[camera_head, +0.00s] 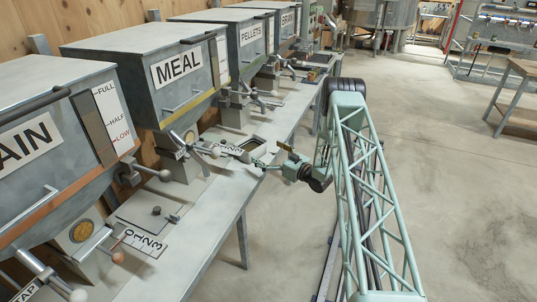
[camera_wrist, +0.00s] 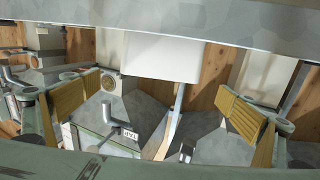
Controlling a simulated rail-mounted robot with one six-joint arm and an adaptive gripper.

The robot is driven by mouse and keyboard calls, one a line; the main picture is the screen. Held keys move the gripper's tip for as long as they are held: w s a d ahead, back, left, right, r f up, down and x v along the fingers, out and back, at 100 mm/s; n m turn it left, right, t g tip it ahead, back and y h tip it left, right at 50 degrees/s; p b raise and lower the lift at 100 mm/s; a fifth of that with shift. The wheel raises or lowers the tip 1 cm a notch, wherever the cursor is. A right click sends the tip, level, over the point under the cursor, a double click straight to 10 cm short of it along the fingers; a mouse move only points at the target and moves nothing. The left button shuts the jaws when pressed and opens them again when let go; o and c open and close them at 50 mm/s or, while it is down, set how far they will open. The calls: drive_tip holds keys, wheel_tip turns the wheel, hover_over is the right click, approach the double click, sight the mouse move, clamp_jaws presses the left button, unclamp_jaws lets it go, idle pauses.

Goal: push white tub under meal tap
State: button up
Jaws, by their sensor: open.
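My gripper (camera_head: 262,157) is low over the bench, to the right of the MEAL hopper (camera_head: 170,85). In the wrist view its two yellow-padded fingers (camera_wrist: 157,112) are spread wide with nothing between their pads. The meal tap (camera_head: 195,145) sticks out below the MEAL hopper, left of my gripper. A tilted TAP label (camera_wrist: 128,134) shows between the fingers. I cannot make out a white tub in the head view. A plain white shape (camera_wrist: 162,56) is at the top middle of the wrist view; I cannot tell whether it is the tub.
The GRAIN hopper (camera_head: 50,140) is at the near left, with PELLETS (camera_head: 245,40) and BRAN hoppers farther back. A grey bench (camera_head: 210,208) runs under them with small levers and numbered plates. A wooden table (camera_head: 520,75) stands far right. The floor right of my arm is clear.

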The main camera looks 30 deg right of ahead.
drive_tip(key=shift+b+x, duration=0.55)
drive_tip(key=shift+x, duration=4.85)
drive_tip(key=shift+c, duration=0.4)
drive_tip(key=c, duration=1)
drive_tip(key=shift+s+a, duration=0.1)
